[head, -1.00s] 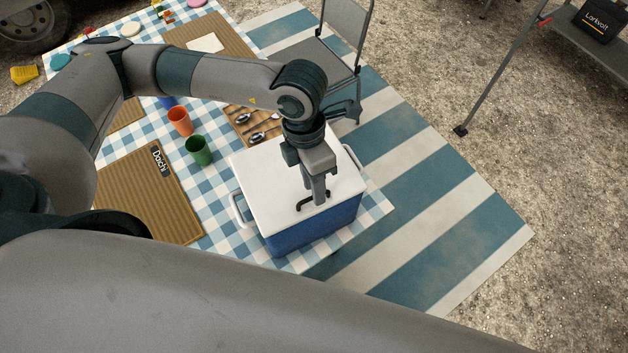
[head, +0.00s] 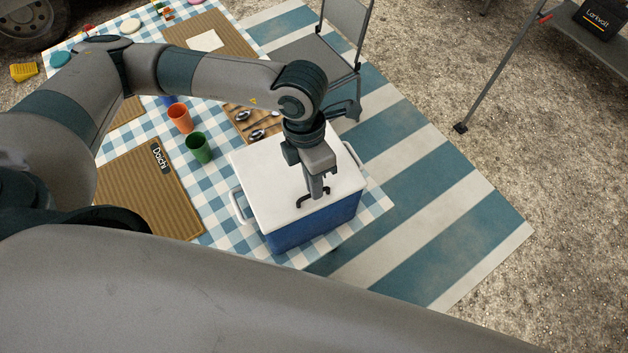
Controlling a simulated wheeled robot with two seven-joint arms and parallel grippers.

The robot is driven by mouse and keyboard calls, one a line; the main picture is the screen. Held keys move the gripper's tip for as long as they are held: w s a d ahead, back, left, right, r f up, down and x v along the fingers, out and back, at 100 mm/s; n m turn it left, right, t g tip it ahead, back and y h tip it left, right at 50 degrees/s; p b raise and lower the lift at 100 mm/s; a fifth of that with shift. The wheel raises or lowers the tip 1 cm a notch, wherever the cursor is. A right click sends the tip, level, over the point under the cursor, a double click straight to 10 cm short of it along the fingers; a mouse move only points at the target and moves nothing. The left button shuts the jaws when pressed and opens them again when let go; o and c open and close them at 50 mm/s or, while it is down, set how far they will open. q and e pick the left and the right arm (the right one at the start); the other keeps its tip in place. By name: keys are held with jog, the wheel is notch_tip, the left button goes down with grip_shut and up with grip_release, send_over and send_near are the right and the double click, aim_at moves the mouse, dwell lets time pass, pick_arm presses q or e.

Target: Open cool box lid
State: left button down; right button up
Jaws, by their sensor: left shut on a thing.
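The cool box (head: 318,224) stands on the near right corner of the checked table, with a blue body and a white lid (head: 265,180). The lid lies flat and closed on the body. A dark handle (head: 302,203) sits on the lid near its front edge. My left gripper (head: 316,194) points down over the lid from above and is shut on this handle. Its fingers hide part of the handle. My right gripper is not in view.
A green cup (head: 199,148) and an orange cup (head: 180,118) stand left of the cool box. Spoons lie on a brown mat (head: 240,118) behind it. A folding chair (head: 318,55) stands beyond, on a striped rug (head: 430,215). The rug right of the box is clear.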

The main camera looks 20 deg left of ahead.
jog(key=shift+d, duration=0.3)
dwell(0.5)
pick_arm(q)
jog(key=shift+r, duration=0.1)
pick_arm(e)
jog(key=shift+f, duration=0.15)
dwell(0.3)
